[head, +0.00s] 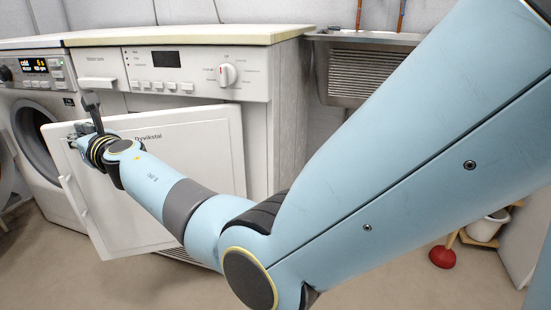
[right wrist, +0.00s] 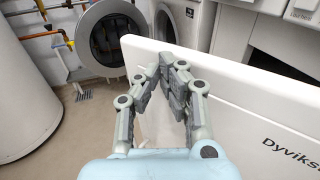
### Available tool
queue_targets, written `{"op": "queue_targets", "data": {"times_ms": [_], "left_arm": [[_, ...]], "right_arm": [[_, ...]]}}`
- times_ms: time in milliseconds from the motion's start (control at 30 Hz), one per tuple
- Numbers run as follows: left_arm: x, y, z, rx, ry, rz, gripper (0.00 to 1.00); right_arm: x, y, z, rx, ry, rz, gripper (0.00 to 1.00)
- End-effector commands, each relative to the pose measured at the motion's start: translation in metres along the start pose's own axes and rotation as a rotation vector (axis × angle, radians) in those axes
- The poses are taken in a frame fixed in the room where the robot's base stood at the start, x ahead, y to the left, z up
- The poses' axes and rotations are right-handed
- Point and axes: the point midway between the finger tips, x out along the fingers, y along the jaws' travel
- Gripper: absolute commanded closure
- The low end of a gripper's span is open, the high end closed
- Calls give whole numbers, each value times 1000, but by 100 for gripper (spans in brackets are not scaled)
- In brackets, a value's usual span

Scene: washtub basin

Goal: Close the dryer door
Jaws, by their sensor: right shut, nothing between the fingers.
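The dryer door (head: 192,150) is a white panel with a brand name on it. In the head view it stands partly open, its right edge near the dryer body (head: 286,130) and its left edge, with a handle, swung out into the room. My right gripper (head: 76,133) is at the door's upper left part. In the right wrist view the gripper (right wrist: 173,62) is shut and empty, its fingertips close to the top edge of the door (right wrist: 255,110). I cannot tell whether they touch it. My right forearm hides part of the door. My left gripper is not in view.
A washing machine (head: 30,98) stands left of the dryer; its round door (right wrist: 104,42) is open in the right wrist view. A white cylinder (right wrist: 22,95) stands at the left there. A metal sink (head: 362,75) and a red plunger (head: 442,257) are to the right.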

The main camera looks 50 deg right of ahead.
Motion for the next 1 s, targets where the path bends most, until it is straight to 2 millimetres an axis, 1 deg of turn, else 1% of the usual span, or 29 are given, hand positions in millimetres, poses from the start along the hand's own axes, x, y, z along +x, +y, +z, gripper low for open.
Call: {"op": "queue_targets", "data": {"times_ms": [33, 200, 467, 533, 633, 733, 900, 1000], "left_arm": [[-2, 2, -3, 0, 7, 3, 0], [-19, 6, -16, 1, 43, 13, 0], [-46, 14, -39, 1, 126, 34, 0], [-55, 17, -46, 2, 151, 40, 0], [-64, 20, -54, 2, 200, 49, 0], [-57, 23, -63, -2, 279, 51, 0], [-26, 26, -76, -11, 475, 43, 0], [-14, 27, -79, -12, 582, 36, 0]], "right_arm": [[8, -5, -4, 0, 2, -24, 100], [33, -23, -5, 0, 2, -108, 100], [68, -56, -8, 0, 3, -238, 100], [76, -65, -8, -1, 4, -274, 100], [88, -79, -9, -2, 4, -323, 100], [98, -93, -10, -2, 4, -373, 100], [113, -116, -10, -3, 5, -445, 100], [120, -130, -9, -3, 5, -471, 100]]}}
